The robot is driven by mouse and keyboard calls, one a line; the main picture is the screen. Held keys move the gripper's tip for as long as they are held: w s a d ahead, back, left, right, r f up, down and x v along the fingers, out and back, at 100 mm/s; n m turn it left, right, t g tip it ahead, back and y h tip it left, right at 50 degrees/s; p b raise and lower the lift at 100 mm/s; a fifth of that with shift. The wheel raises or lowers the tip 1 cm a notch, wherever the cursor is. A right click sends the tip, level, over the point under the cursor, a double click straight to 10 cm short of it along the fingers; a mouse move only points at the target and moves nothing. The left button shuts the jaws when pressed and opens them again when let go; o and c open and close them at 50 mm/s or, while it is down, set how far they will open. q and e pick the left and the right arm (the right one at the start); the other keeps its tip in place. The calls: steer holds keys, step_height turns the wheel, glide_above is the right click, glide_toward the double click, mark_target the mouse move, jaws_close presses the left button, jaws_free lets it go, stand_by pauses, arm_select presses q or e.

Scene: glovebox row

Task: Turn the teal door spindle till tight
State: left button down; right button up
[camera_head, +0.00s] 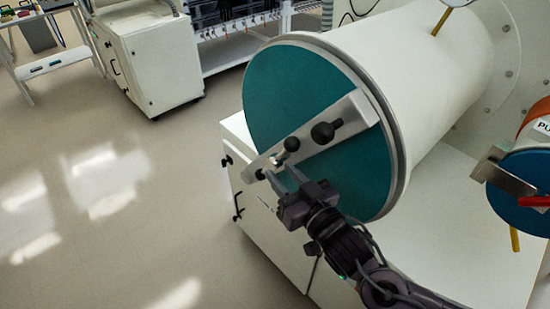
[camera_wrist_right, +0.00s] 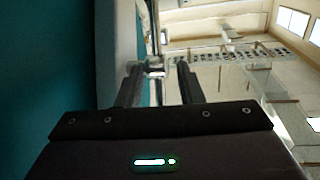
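The teal door (camera_head: 300,95) is a round disc closing the near end of a large white cylinder. A pale crossbar (camera_head: 352,114) runs diagonally over it, with a larger black knob (camera_head: 322,132) on it. Near the bar's lower left end is the metal spindle (camera_head: 281,158), with small black balls on either side. My right gripper (camera_head: 280,171) is at this spindle, fingers apart. In the right wrist view a small metal piece (camera_wrist_right: 153,67) lies at the fingertips, with a gap to the right finger; contact with the left finger is unclear. My left gripper is not in view.
A second, smaller port with a blue face (camera_head: 520,182) and red handle is at the right edge. A white cabinet (camera_head: 150,60) and a white side table (camera_head: 50,65) stand at the back left. The floor (camera_head: 110,215) on the left is clear.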

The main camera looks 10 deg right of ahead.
mark_target(273, 163)
steer(key=p+x, duration=0.1)
steer(key=x, duration=0.3)
steer(key=shift+d+r, duration=0.1)
steer(key=shift+w, duration=0.45)
steer(key=shift+a, duration=0.25)
jaws_close()
